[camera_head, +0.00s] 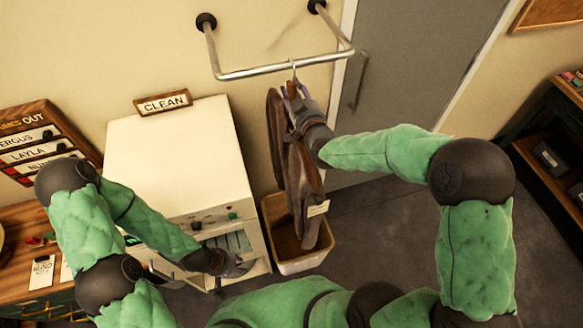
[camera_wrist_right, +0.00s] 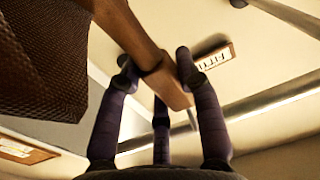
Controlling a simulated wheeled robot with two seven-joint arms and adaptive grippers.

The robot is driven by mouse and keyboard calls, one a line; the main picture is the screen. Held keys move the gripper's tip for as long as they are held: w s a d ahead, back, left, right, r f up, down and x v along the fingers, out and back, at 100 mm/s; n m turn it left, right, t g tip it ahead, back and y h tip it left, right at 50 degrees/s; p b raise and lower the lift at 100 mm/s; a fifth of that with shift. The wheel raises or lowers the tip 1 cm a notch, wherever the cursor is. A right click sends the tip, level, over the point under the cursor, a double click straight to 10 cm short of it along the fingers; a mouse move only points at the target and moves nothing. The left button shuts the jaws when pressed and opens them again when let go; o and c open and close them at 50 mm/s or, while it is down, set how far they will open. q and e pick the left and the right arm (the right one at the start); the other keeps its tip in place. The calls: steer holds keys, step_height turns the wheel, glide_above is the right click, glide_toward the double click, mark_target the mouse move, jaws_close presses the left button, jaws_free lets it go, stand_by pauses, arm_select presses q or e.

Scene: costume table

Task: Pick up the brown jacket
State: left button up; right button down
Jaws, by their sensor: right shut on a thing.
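The brown jacket (camera_head: 292,165) hangs from the metal rail (camera_head: 285,68) on a wooden hanger with a hook at the rail. A small pale tag shows near its lower part. My right gripper (camera_head: 295,98) is at the top of the jacket, just below the rail. In the right wrist view the fingers (camera_wrist_right: 158,68) are closed around the wooden hanger (camera_wrist_right: 140,42), and dark brown woven cloth (camera_wrist_right: 45,55) fills the left side. My left gripper (camera_head: 238,268) is low, by the front of the white machine, apart from the jacket. Its fingers are too small to read.
The white machine (camera_head: 175,150) with the CLEAN sign (camera_head: 162,103) stands left of the jacket. A tan bin (camera_head: 300,265) stands under the jacket. A grey door (camera_head: 405,75) is behind, right of the rail. A dark shelf (camera_head: 550,150) stands at far right. Floor between is clear.

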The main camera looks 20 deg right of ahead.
steer(key=shift+w+r, duration=0.1)
steer(key=shift+r, duration=0.25)
